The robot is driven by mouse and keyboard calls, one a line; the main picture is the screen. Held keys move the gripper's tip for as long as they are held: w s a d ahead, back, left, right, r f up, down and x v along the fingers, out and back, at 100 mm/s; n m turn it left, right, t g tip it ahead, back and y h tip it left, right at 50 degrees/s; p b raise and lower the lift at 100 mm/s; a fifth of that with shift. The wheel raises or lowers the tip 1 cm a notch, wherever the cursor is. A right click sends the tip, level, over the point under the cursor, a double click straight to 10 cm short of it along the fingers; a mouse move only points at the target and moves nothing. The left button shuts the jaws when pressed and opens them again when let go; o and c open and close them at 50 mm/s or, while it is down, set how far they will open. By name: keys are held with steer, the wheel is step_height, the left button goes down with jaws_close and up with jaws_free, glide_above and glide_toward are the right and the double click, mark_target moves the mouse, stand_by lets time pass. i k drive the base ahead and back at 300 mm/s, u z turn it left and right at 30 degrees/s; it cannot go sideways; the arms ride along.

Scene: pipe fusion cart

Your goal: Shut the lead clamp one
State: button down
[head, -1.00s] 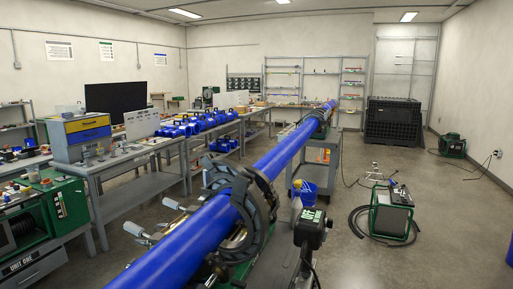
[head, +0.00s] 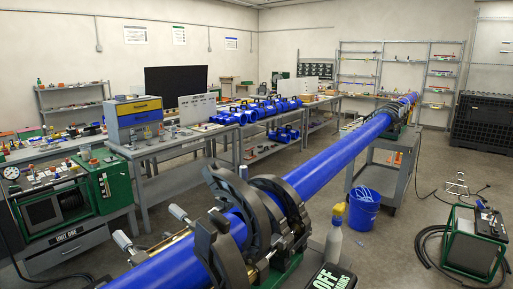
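A long blue pipe (head: 340,150) runs from the lower left to the far right, through dark grey curved clamps (head: 268,215) on the fusion cart. Several clamp jaws stand around the pipe. A nearer dark jaw (head: 218,255) curves beside and over it, and another jaw (head: 222,184) rises on its far side. Silver-ended clamp screws (head: 180,214) stick out to the left. I cannot tell which clamp is lead clamp one, nor whether each jaw is fully closed. My gripper is not in the head view.
A green control unit (head: 75,200) stands at the left. Workbenches with blue fittings (head: 265,108) line the back. A green generator (head: 472,240) with hose stands on the floor.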

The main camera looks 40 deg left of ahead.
mark_target(223, 182)
steer(key=i, duration=1.3)
steer(key=u, duration=3.2)
